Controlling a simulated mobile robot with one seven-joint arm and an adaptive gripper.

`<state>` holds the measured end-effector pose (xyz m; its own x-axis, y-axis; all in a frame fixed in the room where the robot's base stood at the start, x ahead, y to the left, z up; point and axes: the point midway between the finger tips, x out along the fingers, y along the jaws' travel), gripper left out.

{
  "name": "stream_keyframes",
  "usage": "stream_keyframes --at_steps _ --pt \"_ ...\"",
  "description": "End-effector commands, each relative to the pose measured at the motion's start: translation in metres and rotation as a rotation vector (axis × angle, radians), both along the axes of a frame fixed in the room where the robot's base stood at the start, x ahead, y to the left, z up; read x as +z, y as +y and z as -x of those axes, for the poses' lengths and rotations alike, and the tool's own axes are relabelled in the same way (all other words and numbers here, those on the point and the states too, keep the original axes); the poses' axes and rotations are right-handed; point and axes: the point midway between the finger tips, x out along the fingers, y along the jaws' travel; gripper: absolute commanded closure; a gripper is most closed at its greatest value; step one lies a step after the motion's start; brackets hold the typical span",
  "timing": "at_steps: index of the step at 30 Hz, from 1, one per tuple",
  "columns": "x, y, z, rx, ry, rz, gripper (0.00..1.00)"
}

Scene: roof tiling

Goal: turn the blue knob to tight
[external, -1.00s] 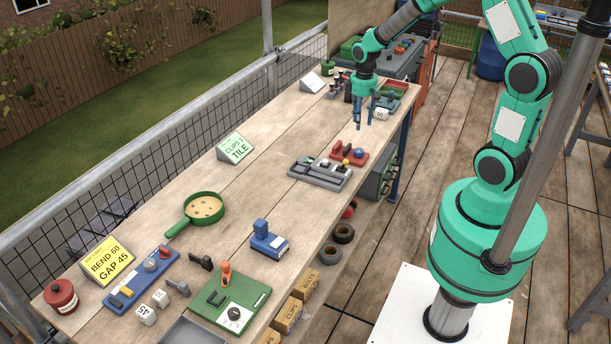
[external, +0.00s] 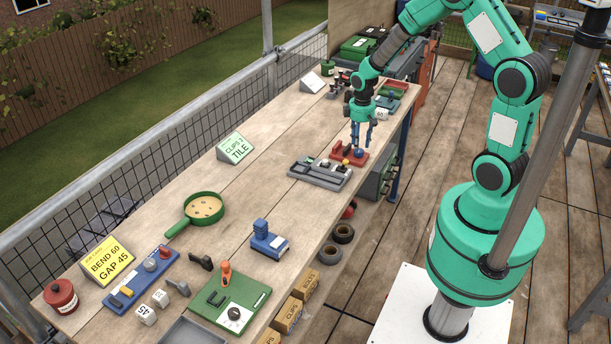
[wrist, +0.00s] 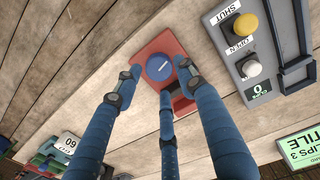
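The blue knob (wrist: 159,67) sits on a red base (wrist: 147,50) on the workbench. It is round, with a light line across its top that points up and right in the wrist view. The red base also shows in the external view (external: 361,159), where my gripper partly covers the knob. My gripper (wrist: 157,85) is above the knob with its blue fingers spread and pointing down. In the wrist view the fingers straddle the knob with gaps on both sides. No marking for tight is readable. In the external view my gripper (external: 362,148) is right over the red base.
A grey panel (external: 318,175) with a yellow knob (wrist: 246,24) and a white knob (wrist: 252,68) stands close beside the red base. A white block marked 60 (wrist: 69,142) lies on the other side. The bench's front edge is near. Bare bench surrounds the sign (external: 235,148).

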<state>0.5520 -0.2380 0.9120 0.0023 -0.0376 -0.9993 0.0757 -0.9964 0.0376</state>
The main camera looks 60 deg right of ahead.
Motion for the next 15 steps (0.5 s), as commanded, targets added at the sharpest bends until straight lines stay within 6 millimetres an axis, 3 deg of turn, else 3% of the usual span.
stream_keyframes --at_steps 6,15 --pt "-0.023 -0.001 0.0 0.0 0.0 0.0 0.6" --pt "-0.029 -0.001 0.0 0.0 -0.001 0.0 0.6"
